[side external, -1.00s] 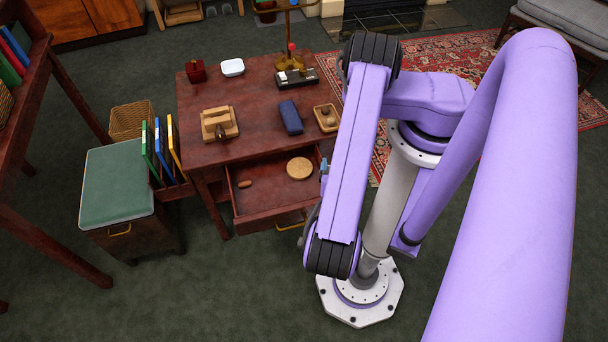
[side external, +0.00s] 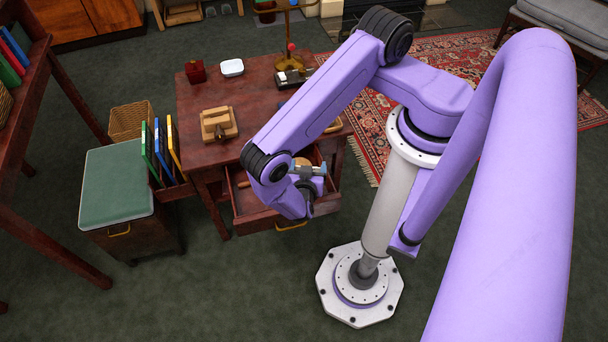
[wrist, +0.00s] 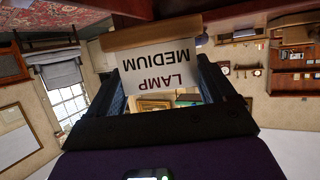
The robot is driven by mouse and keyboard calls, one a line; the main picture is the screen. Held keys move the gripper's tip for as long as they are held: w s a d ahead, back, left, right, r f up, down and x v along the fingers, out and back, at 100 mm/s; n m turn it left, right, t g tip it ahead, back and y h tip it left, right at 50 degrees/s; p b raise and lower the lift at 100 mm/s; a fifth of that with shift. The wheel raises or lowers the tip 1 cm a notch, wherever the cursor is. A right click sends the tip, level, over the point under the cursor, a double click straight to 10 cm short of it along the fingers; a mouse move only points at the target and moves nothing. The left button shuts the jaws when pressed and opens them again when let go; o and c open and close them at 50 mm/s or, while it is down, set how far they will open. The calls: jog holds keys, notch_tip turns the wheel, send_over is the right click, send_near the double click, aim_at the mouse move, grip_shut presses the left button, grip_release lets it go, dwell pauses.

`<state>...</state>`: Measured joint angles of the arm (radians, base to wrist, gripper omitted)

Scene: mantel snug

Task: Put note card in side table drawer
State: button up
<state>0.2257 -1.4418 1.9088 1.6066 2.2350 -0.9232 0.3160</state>
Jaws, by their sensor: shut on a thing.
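The note card (wrist: 158,72) is white with dark lettering reading "MEDIUM LAMP", upside down in the wrist view. A tan wooden strip (wrist: 150,34) runs along its upper edge there. My gripper (wrist: 163,84) is shut on the card, with its dark fingers at either side. In the side view my wrist is low over the front right of the open side table drawer (side external: 243,208).
A round cork-coloured disc (side external: 302,162) shows partly behind my wrist in the drawer. The side table (side external: 195,120) holds a wooden block piece (side external: 218,124), a red box (side external: 195,71), a white dish (side external: 232,67) and a brass lamp (side external: 291,50). A green-topped stool (side external: 118,185) stands left.

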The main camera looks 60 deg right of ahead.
jog(key=shift+w+f, duration=0.45)
jog(key=shift+f, duration=0.1)
jog(key=shift+w+f, duration=0.2)
jog(key=shift+f, duration=1.55)
jog(key=o, duration=0.9)
jog(key=shift+c, duration=0.2)
jog(key=shift+a, duration=0.1)
